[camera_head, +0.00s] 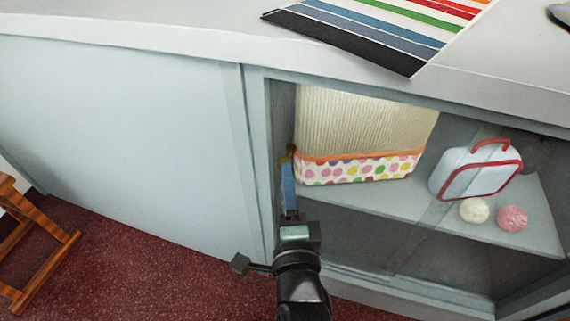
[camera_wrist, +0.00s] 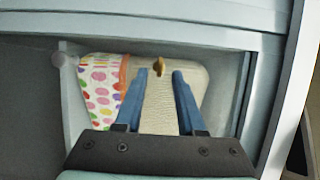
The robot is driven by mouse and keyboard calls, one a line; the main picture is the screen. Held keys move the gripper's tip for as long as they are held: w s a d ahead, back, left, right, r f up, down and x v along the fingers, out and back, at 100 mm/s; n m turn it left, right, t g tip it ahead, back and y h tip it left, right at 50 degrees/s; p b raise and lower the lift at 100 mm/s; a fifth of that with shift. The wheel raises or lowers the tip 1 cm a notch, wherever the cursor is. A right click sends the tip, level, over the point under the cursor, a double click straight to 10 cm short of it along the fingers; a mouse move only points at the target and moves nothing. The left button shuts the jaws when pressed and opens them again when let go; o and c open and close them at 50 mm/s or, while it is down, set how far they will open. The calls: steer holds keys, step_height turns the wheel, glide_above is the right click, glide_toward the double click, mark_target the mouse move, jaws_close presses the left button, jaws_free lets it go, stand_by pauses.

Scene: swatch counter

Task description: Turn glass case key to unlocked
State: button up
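A small brass key (camera_head: 287,155) sits at the left edge of the glass case (camera_head: 254,140), near its upper left corner. In the wrist view the key (camera_wrist: 158,66) shows upright in the picture, just beyond the gap between my blue fingertips. My gripper (camera_head: 287,168) is in front of the key and covers part of it in the head view. In the wrist view my gripper (camera_wrist: 160,73) is open, with clear space between its fingers and nothing held. Whether the fingertips reach around the key, I cannot tell.
Behind the glass are a cream ribbed bin with a dotted band (camera_head: 360,168), a white case with red trim (camera_head: 478,172) and two balls (camera_head: 512,218) on a shelf. The countertop (camera_head: 190,25) overhangs above, with a striped swatch sheet (camera_head: 375,30). A wooden stool (camera_head: 45,245) stands left.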

mark_target(287, 158)
steer(key=shift+w+a+b, duration=0.2)
steer(key=shift+w+b, duration=0.45)
steer(key=shift+w, duration=1.9)
jaws_close()
